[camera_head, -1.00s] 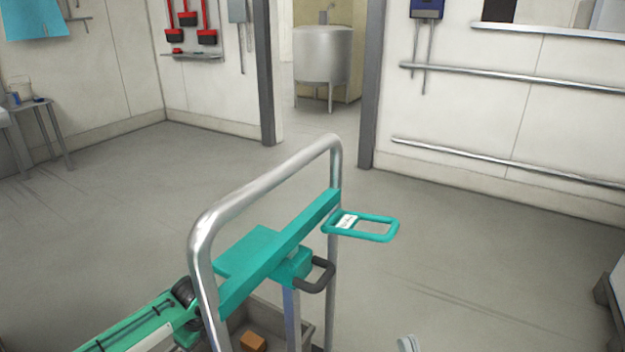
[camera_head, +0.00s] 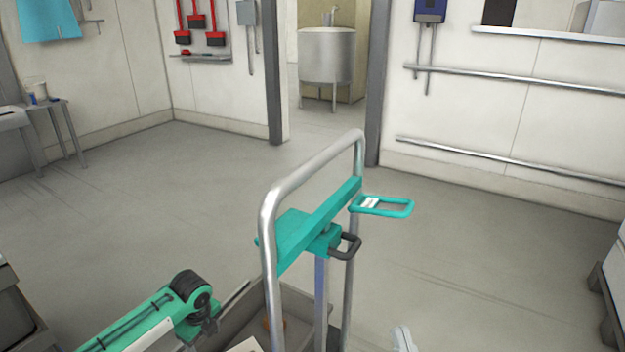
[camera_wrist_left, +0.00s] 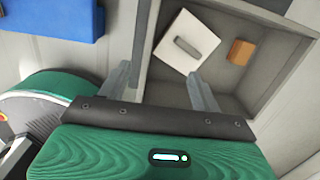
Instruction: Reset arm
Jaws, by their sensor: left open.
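My left arm's green link and black joint show in the head view at the lower left; its gripper does not show there. In the left wrist view my left gripper (camera_wrist_left: 158,72) is open, with nothing between its fingers. Past the fingers lies a grey bin (camera_wrist_left: 270,28) holding a white square piece with a grey handle (camera_wrist_left: 187,42) and a small orange-brown block (camera_wrist_left: 240,52). A pale piece at the bottom of the head view looks like part of my right gripper (camera_head: 403,340); its jaws cannot be made out.
A metal hoop frame (camera_head: 318,165) with a teal bar and teal handle (camera_head: 385,206) stands by the grey bin (camera_head: 240,318). A dark box (camera_head: 15,310) is at the lower left. A steel vat (camera_head: 327,55) stands beyond the doorway. Floor behind the frame is clear.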

